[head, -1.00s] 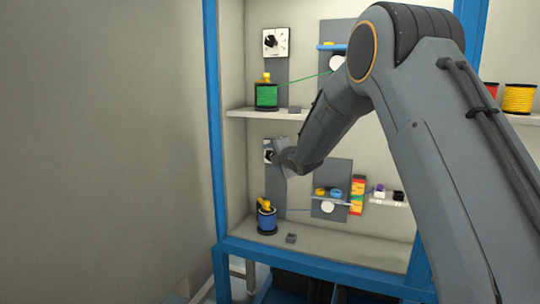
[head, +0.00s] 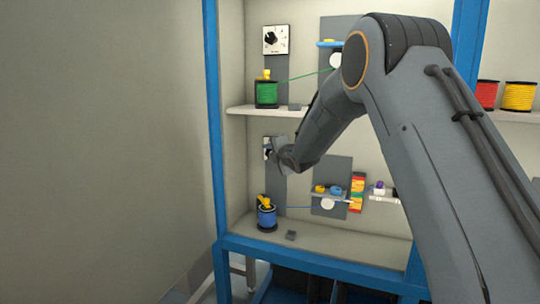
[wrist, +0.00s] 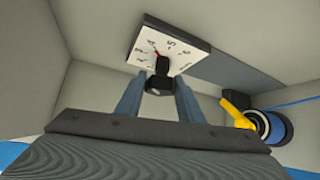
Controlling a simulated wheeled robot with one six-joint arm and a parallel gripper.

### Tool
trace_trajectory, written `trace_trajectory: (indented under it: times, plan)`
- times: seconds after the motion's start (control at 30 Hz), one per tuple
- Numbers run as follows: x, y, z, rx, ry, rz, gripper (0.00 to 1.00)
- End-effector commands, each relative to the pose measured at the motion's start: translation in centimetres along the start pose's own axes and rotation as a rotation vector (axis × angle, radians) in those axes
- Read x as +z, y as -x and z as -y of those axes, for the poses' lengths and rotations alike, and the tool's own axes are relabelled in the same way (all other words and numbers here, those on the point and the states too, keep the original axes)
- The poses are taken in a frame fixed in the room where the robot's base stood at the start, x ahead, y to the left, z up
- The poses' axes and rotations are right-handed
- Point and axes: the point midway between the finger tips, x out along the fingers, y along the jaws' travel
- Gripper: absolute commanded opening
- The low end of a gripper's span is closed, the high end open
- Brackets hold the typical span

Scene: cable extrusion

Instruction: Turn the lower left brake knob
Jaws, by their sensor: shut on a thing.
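The lower left brake knob (wrist: 163,65) is black and sits at the middle of a white dial plate (wrist: 187,46) with printed marks and a red mark. In the head view a part of the dial plate (head: 266,147) shows at the lower left, with my gripper (head: 275,154) in front of it. In the wrist view my gripper (wrist: 158,88) has its two grey fingers on either side of the knob and is shut on it. The dial plate looks tilted in the wrist view. The head view hides most of the knob behind my gripper.
A blue spool (head: 267,217) with a yellow part stands below the dial; it also shows in the wrist view (wrist: 272,127). Above are a shelf (head: 243,111), a green spool (head: 266,93) and an upper dial (head: 276,40). A blue frame post (head: 213,120) stands at left.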

Motion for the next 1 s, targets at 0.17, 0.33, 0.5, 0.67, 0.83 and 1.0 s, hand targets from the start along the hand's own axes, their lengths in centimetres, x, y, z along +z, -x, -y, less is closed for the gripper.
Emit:
trace_trajectory:
  times: [0.17, 0.33, 0.5, 0.67, 0.83, 1.0]
  plan:
    - [0.0, -0.13, 0.27, 0.04, -0.039, 0.001, 0.12]
    - [-0.06, -0.24, 0.49, 0.109, -0.107, 0.0, 0.12]
    - [-0.08, -0.29, 0.6, 0.196, -0.195, 0.0, 0.12]
    - [-0.09, -0.27, 0.56, 0.279, -0.278, 0.0, 0.12]
    - [-0.05, -0.22, 0.47, 0.356, -0.356, 0.0, 0.12]
    - [-0.02, -0.15, 0.38, 0.416, -0.416, 0.0, 0.12]
